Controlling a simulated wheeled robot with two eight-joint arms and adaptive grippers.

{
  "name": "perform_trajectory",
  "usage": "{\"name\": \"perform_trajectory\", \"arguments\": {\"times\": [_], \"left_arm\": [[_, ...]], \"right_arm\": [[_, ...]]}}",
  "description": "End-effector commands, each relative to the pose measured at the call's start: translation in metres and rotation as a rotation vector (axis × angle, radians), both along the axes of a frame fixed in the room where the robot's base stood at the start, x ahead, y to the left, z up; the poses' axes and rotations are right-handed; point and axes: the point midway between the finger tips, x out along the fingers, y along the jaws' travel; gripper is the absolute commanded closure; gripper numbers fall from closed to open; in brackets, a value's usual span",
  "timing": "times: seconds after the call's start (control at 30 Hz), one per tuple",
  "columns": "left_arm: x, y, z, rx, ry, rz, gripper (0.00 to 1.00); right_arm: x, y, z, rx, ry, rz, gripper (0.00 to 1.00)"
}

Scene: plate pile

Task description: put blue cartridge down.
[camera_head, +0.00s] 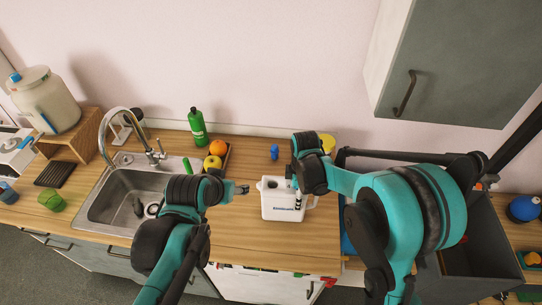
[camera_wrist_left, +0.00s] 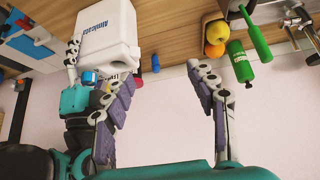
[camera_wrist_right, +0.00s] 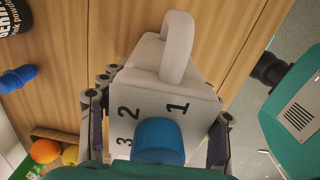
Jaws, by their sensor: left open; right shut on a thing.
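A white jug-like container (camera_head: 283,212) with dark lettering, a handle and a dark opening appears over the counter before my right gripper (camera_head: 297,197). In the right wrist view, the container (camera_wrist_right: 152,100) carries the numbers 1, 2, 3. A round blue piece (camera_wrist_right: 158,140) sits between the fingers by these numbers. I cannot tell whether it is the cartridge or a cap. A small blue object (camera_head: 274,152) stands apart behind it. My left gripper (camera_head: 243,189) is open and empty, left of the container.
A sink (camera_head: 120,205) with a tap is at the left. A green bottle (camera_head: 198,127) and a tray with an orange (camera_head: 218,147) and a yellow fruit stand at the back. A yellow-topped can (camera_head: 327,143) is behind my right arm.

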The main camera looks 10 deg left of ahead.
Motion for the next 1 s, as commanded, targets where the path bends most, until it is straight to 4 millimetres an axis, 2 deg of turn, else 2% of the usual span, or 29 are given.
{"name": "perform_trajectory", "arguments": {"times": [0.03,0.23,0.47,0.67,0.8,1.0], "left_arm": [[0.017,-0.002,0.0,-0.004,-0.01,-0.016,0.43],[0.077,-0.014,-0.01,-0.019,-0.05,-0.083,0.43],[0.142,-0.024,-0.037,-0.031,-0.103,-0.155,0.43],[0.193,-0.032,-0.075,-0.039,-0.152,-0.211,0.43],[0.222,-0.036,-0.107,-0.043,-0.189,-0.246,0.43],[0.249,-0.041,-0.15,-0.045,-0.233,-0.283,0.43]], "right_arm": [[0.0,0.0,0.0,0.0,0.0,0.0,0.72],[0.0,0.0,0.0,0.0,0.0,0.0,0.72],[0.0,0.0,0.0,0.0,0.0,0.0,0.72],[0.0,0.0,0.0,0.0,0.0,0.0,0.72],[0.0,0.0,0.0,0.0,0.0,0.0,0.72],[0.0,0.0,0.0,0.0,0.0,0.0,0.72]]}}
